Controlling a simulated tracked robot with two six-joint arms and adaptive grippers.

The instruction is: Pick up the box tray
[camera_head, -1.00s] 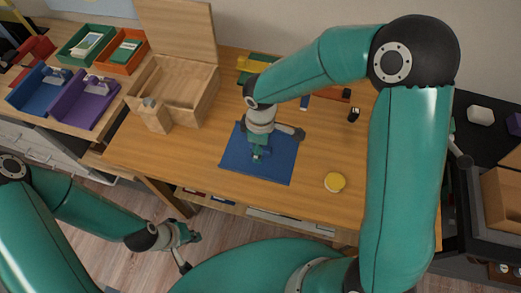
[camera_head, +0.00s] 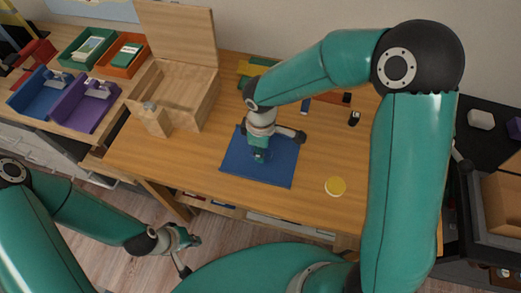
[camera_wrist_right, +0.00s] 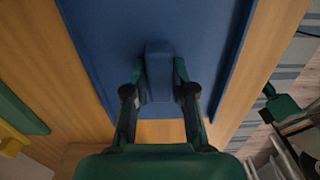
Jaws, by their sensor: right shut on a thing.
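The box tray appears as a flat blue tray (camera_head: 280,166) on the wooden table in the head view. In the right wrist view the blue tray (camera_wrist_right: 98,32) has a raised blue handle block (camera_wrist_right: 158,60) near its close edge. My right gripper (camera_head: 259,156) is over the tray and shut on this handle, one finger on each side. The tray looks flat on the table; its underside is hidden. My left gripper (camera_head: 190,255) is open and empty, low over the floor in front of the table.
An open wooden box (camera_head: 185,92) stands left of the tray, with a small wooden block (camera_head: 154,120) in front. Green and yellow pieces (camera_head: 255,69) lie behind. Blue, purple, green and orange bins stand far left.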

